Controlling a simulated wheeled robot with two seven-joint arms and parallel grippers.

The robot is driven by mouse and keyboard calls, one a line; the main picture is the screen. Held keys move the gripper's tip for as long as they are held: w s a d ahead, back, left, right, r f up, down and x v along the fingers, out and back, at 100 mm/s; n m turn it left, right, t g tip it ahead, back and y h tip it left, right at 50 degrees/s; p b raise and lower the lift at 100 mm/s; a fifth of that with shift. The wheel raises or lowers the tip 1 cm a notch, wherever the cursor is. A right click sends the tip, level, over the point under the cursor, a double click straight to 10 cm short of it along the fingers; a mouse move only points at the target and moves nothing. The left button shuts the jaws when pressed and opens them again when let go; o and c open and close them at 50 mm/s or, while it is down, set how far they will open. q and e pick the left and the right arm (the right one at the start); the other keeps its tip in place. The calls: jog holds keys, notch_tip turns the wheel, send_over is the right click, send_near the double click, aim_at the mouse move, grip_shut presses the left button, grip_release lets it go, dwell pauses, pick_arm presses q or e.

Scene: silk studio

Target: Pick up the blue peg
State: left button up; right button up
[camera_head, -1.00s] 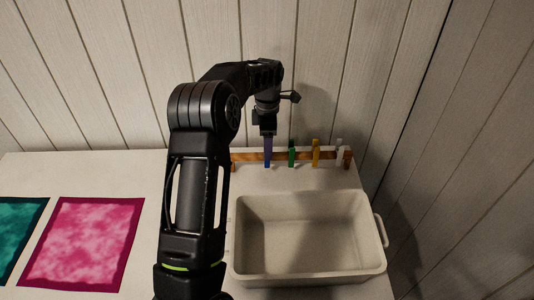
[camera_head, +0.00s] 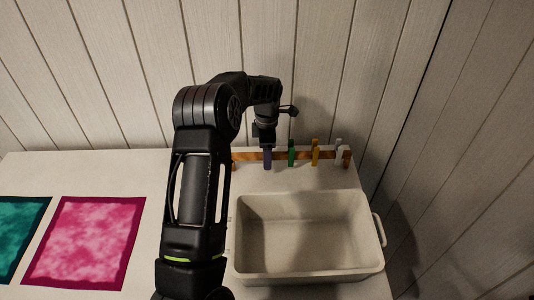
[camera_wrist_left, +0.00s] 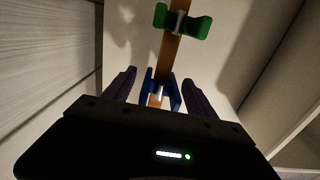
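The blue peg (camera_wrist_left: 160,94) straddles the wooden rail in the left wrist view, between my left gripper's two dark fingers. My left gripper (camera_wrist_left: 161,88) is open around it, with a finger on each side; contact cannot be told. In the head view my left gripper (camera_head: 267,150) points down at the rail's left part, and it largely hides the blue peg there. My right gripper is not in view.
The wooden rail (camera_head: 278,156) also bears a green peg (camera_head: 291,153), an orange peg (camera_head: 315,153) and a whitish peg (camera_head: 339,153). A beige bin (camera_head: 307,279) stands in front. Pink (camera_head: 84,243) and teal (camera_head: 17,237) cloths lie left. A panelled wall rises behind.

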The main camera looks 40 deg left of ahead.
pick_arm(q)
jog(key=c, duration=1.3)
jog(key=shift+c, duration=0.2)
notch_tip(320, 180, up, 10)
jog(key=shift+b, duration=0.85)
